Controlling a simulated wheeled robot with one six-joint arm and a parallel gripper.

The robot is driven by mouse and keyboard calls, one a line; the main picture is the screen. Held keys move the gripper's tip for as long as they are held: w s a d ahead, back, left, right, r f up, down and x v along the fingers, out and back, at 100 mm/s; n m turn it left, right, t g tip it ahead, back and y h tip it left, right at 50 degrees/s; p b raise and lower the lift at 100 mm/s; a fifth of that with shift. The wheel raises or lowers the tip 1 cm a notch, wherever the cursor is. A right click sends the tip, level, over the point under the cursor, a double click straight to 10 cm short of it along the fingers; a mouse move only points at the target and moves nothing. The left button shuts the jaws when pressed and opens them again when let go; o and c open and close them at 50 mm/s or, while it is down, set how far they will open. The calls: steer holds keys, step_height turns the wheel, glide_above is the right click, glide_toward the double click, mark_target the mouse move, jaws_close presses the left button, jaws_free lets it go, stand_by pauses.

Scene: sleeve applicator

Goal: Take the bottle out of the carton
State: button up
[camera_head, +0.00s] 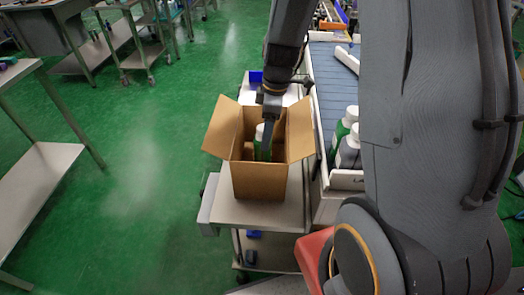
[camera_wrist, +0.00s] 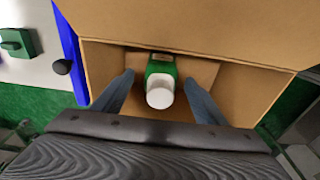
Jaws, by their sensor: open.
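The open cardboard carton (camera_head: 258,180) stands on a small steel table beside the conveyor, its flaps folded outward. A green bottle with a white cap (camera_head: 260,143) stands inside it. In the wrist view the bottle (camera_wrist: 160,84) is near the middle of the carton (camera_wrist: 190,30), cap toward the camera. My gripper (camera_head: 270,128) reaches down into the carton from above. In the wrist view my gripper (camera_wrist: 160,88) is open, with one finger on each side of the bottle and a visible gap to each. The bottle's lower part is hidden in the carton in the head view.
A conveyor (camera_head: 328,90) runs along the right of the carton, with several green and grey bottles (camera_head: 347,140) near its end. The small steel table (camera_head: 255,210) has bare top in front of the carton. Open green floor (camera_head: 140,150) lies to the left.

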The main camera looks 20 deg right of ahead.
steer(key=shift+w+a+f+p, duration=0.1)
steer(key=shift+a+f+p, duration=0.15)
steer(key=shift+f, duration=1.05)
steer(key=shift+s+a+f+p, duration=0.15)
steer(key=shift+f+p, duration=0.15)
steer(key=shift+f, duration=0.95)
steer(key=shift+w+a+f+p, duration=0.15)
steer(key=shift+a+f+p, duration=0.1)
steer(key=shift+f, duration=1.05)
steer(key=c, duration=1.4)
